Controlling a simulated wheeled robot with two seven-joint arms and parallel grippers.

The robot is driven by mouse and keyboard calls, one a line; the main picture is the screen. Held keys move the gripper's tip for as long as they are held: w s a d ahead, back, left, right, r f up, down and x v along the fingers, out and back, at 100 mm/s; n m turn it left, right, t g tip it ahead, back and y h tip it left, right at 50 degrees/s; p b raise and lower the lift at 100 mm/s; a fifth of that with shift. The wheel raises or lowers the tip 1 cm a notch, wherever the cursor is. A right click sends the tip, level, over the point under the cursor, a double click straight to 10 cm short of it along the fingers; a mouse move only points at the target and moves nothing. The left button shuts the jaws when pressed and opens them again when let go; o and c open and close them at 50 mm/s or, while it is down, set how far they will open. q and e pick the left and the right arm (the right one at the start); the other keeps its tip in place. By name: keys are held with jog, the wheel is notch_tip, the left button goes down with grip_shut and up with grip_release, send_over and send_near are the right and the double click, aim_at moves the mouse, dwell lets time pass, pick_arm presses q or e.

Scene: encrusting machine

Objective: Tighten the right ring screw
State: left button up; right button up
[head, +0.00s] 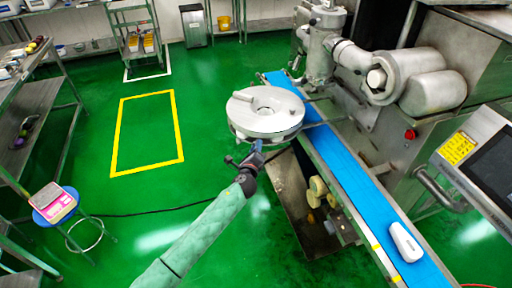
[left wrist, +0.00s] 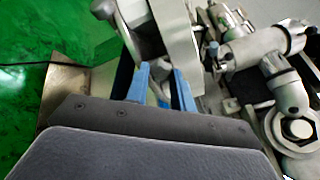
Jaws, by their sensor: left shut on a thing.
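A round silver metal ring (head: 240,118) with a central opening stands beside the blue conveyor in the head view. My left gripper (head: 258,146) reaches up to the near lower edge of this ring. In the left wrist view its two blue fingers (left wrist: 162,88) are closed around a small grey metal piece, which appears to be the ring screw (left wrist: 160,90). The fingers hide much of the screw, and its thread cannot be seen. The ring's metal side (left wrist: 177,35) rises just beyond the fingers. My right gripper is in neither view.
The blue conveyor belt (head: 345,165) runs close on the right, with a white device (head: 404,242) on it. The metal machine (head: 395,75) stands behind it. Open green floor with a yellow marked rectangle (head: 180,135) lies left.

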pick_arm(q)
jog(key=shift+f, duration=0.15)
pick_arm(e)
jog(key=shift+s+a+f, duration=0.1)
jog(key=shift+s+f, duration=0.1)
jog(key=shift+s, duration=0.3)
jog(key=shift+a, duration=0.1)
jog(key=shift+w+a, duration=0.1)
pick_arm(q)
jog(key=o, duration=1)
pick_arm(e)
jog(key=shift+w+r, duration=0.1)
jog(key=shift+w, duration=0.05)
